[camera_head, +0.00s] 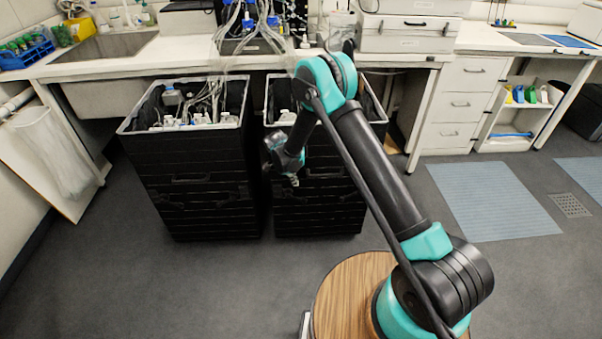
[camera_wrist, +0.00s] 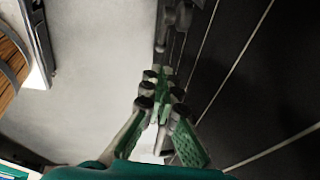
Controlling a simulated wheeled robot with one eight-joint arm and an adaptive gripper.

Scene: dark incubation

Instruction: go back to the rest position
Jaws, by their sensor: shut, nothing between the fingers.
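My gripper (camera_head: 293,181) hangs low in front of the two black bins in the head view, at the end of my black and teal arm. In the wrist view my gripper (camera_wrist: 160,88) shows green finger pads drawn together, with nothing between them. The black, ribbed side of a bin (camera_wrist: 262,80) fills the right of the wrist view, close beside the fingers. I cannot tell whether they touch it.
The left black bin (camera_head: 190,190) and the right black bin (camera_head: 318,205) hold bottles and tubing. Behind them runs a white bench (camera_head: 110,68) with a sink (camera_head: 105,47). White drawers (camera_head: 460,104) stand right. Grey floor (camera_head: 120,270) lies open in front.

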